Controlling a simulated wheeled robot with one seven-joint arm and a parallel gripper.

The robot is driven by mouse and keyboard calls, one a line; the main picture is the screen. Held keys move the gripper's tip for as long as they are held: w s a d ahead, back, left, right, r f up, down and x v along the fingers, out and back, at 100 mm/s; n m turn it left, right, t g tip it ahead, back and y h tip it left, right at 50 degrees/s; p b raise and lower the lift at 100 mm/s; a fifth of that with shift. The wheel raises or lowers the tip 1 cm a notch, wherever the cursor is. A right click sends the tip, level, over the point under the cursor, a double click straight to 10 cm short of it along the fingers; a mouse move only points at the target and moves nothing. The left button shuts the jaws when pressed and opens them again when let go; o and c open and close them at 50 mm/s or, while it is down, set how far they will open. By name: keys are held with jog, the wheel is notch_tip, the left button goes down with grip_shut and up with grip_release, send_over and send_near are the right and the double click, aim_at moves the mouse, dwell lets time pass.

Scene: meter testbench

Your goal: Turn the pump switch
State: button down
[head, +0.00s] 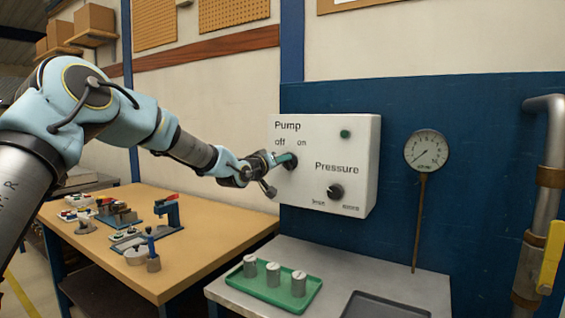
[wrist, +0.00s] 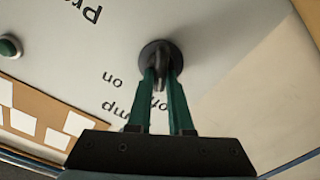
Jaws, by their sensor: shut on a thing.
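The white control box (head: 350,170) hangs on the blue wall panel, with the words Pump, off and on at its upper left. The dark pump switch (head: 292,165) is just under those words. It also shows in the wrist view as a round dark base with a raised handle (wrist: 159,48). My gripper (head: 284,158) reaches it from the left. In the wrist view its two green fingers (wrist: 160,75) are shut on the switch handle, one on each side. The fingers partly hide the handle, and I cannot tell which word it points at.
A pressure knob (head: 335,191) and a green lamp (head: 345,134) are on the same box. A gauge (head: 426,150) is to its right. Below stand a green tray (head: 262,296) with metal cylinders and a dark tray (head: 385,306). A wooden bench (head: 205,250) with tools is at left.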

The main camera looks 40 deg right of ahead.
dwell(0.4)
jog(key=c, duration=0.8)
grip_release()
jog(key=b+v, duration=0.3)
jog(key=v, duration=0.7)
jog(key=shift+a, duration=0.4)
jog(key=shift+a+f, duration=0.1)
